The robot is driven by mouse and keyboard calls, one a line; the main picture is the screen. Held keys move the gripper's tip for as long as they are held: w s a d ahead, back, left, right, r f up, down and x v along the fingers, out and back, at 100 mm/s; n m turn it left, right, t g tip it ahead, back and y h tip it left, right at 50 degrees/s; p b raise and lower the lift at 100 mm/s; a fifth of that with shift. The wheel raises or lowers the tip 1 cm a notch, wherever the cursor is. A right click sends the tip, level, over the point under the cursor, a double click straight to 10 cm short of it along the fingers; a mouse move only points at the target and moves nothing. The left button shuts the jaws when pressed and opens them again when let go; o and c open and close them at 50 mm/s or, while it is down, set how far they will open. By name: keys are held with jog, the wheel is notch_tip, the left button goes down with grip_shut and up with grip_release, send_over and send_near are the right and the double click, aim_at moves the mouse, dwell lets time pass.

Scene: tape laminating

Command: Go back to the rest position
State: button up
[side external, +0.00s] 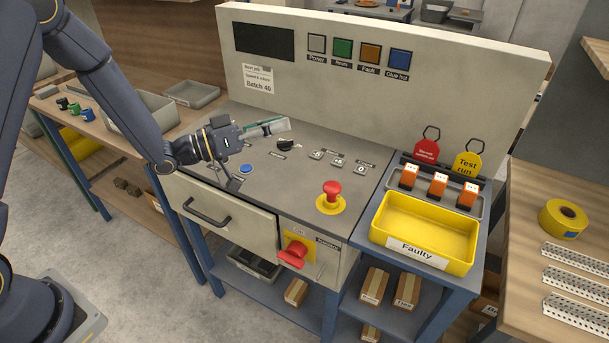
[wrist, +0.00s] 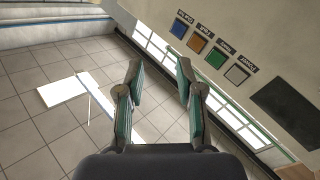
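My gripper (side external: 282,126) hangs over the left part of the grey machine top (side external: 300,187), pointing right in the side external view. In the wrist view my gripper (wrist: 160,72) has its two green-padded fingers well apart, with nothing between them. The upright panel (side external: 440,90) stands behind, with a dark display and several coloured squares. A black knob (side external: 287,145) lies just below the fingertips in the picture. A blue button (side external: 246,169) is below my gripper.
A red mushroom button (side external: 332,190) stands on the machine top. A yellow "Faulty" bin (side external: 384,236) is at the right, with orange-topped items and hanging tags behind it. A drawer handle (side external: 207,214) and red rotary switch (side external: 293,253) stick out in front. A grey tray (side external: 142,112) is at left.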

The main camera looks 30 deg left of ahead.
jog(key=a+r+m+t+y, duration=0.1)
jog(key=a+r+y, duration=0.25)
jog(key=r, duration=0.95)
jog(key=s+a+r+n+y, duration=0.2)
jog(key=s+a+r+y, duration=0.35)
jog(key=s+r, duration=0.2)
jog(key=s+a+f+n+g+y, duration=0.1)
jog(key=s+f+g, duration=0.4)
jog(key=s, duration=0.5)
jog(key=s+a+f+g+y, duration=0.1)
jog(key=s+a+f+g, duration=0.1)
jog(key=s+f+g, duration=0.3)
jog(key=s+f, duration=0.3)
jog(key=s, duration=0.3)
jog(key=shift+n+y, duration=0.4)
